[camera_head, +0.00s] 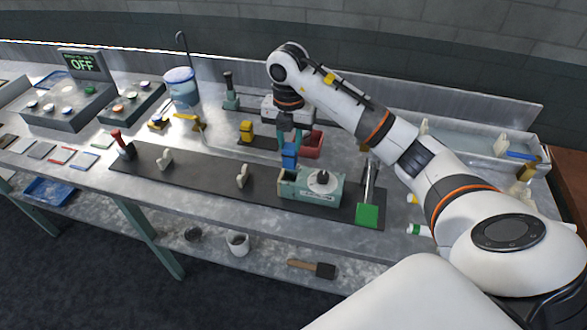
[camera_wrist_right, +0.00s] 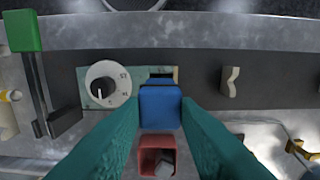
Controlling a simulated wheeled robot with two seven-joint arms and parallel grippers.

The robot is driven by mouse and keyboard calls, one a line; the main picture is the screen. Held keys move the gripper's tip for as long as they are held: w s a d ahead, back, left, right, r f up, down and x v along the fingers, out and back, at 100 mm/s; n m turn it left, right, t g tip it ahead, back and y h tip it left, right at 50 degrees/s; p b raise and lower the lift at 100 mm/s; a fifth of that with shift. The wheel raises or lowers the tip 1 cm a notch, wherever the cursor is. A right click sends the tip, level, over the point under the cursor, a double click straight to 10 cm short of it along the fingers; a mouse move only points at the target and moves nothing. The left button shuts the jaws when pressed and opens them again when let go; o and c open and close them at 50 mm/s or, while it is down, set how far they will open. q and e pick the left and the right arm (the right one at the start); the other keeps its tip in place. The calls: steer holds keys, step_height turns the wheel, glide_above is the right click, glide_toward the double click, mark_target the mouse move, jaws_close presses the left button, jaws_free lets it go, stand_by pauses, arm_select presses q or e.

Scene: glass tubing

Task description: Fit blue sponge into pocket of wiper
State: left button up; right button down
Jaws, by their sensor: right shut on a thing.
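The blue sponge (camera_head: 289,156) is a small block held upright at the tips of my right gripper (camera_head: 291,143). In the right wrist view the sponge (camera_wrist_right: 160,106) sits between the two teal fingers of the right gripper (camera_wrist_right: 160,112), which are shut on it. The wiper (camera_head: 318,192) is a pale green box with a round dial on the black mat. Its dark pocket (camera_wrist_right: 162,75) shows just beyond the sponge in the wrist view. The sponge is over or beside the pocket end; I cannot tell whether they touch. My left gripper is not in view.
A red bin (camera_head: 313,146) stands behind the wiper. A green-ended lever (camera_head: 367,215) stands right of it, and cream hooks (camera_head: 243,176) stand left on the black mat (camera_head: 205,191). A yellow block (camera_head: 246,131) stands behind. The mat's front left is clear.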

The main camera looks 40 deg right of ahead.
mark_target(290, 163)
steer(key=f, duration=0.2)
steer(key=f+p, duration=0.1)
steer(key=f, duration=0.1)
steer(key=shift+w, duration=0.25)
steer(key=f, duration=0.1)
steer(key=f+p, duration=0.1)
steer(key=f, duration=0.1)
steer(key=shift+s+f, duration=0.2)
steer(key=shift+f, duration=0.05)
steer(key=shift+w+f, duration=0.1)
steer(key=shift+f, duration=0.05)
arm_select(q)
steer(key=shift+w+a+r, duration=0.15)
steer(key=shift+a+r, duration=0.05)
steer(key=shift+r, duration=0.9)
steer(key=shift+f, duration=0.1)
arm_select(e)
steer(key=shift+f, duration=0.15)
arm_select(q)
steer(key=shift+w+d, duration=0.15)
arm_select(e)
steer(key=c, duration=1.1)
jaws_free()
